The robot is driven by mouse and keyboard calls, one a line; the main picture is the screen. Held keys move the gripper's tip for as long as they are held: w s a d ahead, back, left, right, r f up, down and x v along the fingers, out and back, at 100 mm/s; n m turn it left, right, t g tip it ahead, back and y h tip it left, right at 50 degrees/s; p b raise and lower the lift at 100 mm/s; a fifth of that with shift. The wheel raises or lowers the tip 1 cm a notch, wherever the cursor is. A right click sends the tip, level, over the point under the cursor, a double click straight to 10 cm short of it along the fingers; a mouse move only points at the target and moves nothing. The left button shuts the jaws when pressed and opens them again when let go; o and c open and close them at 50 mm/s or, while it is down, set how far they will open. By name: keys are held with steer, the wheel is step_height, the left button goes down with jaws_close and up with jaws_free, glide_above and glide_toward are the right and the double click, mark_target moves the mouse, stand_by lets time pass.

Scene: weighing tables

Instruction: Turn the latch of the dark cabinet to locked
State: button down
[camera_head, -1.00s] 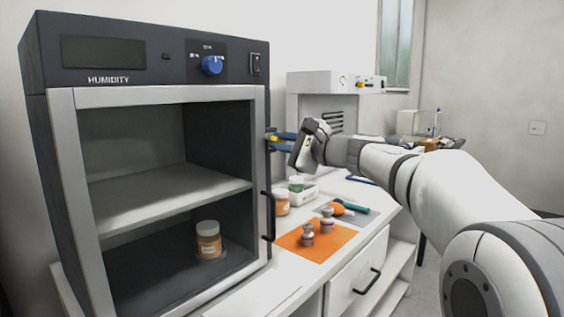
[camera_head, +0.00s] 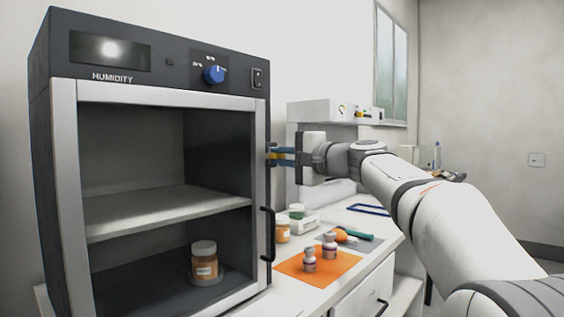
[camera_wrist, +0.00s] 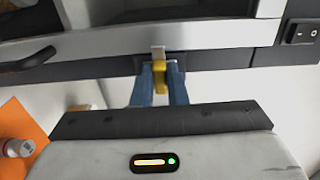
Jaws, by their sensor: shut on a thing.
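The dark cabinet (camera_head: 163,84), marked HUMIDITY, stands at the left with a grey-framed front that shows two shelf levels. The latch (camera_wrist: 158,53) is at the cabinet's right edge in the wrist view, a small pale tab with a yellow part between my fingers. My gripper (camera_head: 275,155) is at the right side of the cabinet front, its blue fingers shut on the latch. It also shows in the wrist view (camera_wrist: 160,78). The fingers hide part of the latch, and I cannot tell from its shape whether it is locked.
A black door handle (camera_head: 267,234) is below the latch. An orange mat (camera_head: 325,274) with small vials lies on the white table at the right. A labelled jar (camera_head: 204,263) stands inside the cabinet. A white instrument (camera_head: 325,111) stands behind my gripper.

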stand_by(0.3)
steer(key=c, duration=1.4)
jaws_free()
steer(key=shift+c, duration=0.2)
steer(key=v, duration=0.7)
steer(key=shift+s+d, duration=0.25)
steer(key=shift+d, duration=0.05)
